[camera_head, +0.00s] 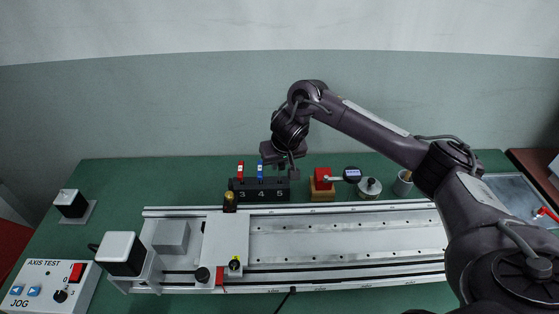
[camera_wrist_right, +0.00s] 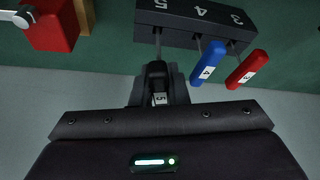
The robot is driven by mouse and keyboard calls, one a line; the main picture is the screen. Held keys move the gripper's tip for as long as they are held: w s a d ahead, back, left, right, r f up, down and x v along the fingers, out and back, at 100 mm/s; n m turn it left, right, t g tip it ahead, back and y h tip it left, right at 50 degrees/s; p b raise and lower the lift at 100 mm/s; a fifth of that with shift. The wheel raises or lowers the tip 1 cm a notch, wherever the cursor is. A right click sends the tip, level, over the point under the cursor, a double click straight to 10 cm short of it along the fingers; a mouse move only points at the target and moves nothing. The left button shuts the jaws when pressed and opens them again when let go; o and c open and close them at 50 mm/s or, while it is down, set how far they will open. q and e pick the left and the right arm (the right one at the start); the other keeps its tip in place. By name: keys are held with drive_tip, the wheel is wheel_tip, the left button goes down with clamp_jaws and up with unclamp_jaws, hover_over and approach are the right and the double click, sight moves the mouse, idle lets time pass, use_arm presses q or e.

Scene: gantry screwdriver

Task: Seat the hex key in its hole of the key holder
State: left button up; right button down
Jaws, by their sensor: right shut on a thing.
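The black key holder (camera_head: 259,195), marked 3, 4 and 5, stands behind the rail; it also shows at the top of the right wrist view (camera_wrist_right: 190,25). My right gripper (camera_head: 281,167) is over its 5 end, pointing down. It is shut on a black-handled hex key marked 5 (camera_wrist_right: 159,99), whose handle is mostly hidden by the fingers. Its thin shaft runs to the holder by the 5; I cannot tell how deep the tip is. The blue key 4 (camera_wrist_right: 208,62) and red key 3 (camera_wrist_right: 247,68) stand upright in the holder beside it. My left gripper is not in view.
A red block on a wooden base (camera_head: 322,182), a dial gauge (camera_head: 352,174) and a round metal piece (camera_head: 370,187) stand right of the holder. The linear rail (camera_head: 340,240) with its carriage (camera_head: 226,240) lies in front. The jog box (camera_head: 48,284) is at front left.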

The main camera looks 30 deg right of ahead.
sight(282, 164)
drive_tip(key=shift+f+b, duration=0.4)
drive_tip(key=shift+f, duration=1.4)
drive_tip(key=c, duration=1.3)
unclamp_jaws()
drive_tip(key=shift+c, duration=0.2)
drive_tip(key=p+v, duration=0.2)
drive_tip(key=v, duration=0.5)
drive_tip(key=shift+d+r, duration=0.1)
drive_tip(key=shift+r, duration=0.05)
drive_tip(key=shift+s+r+p, duration=0.2)
drive_tip(key=shift+r+p, duration=0.05)
drive_tip(key=shift+p, duration=0.05)
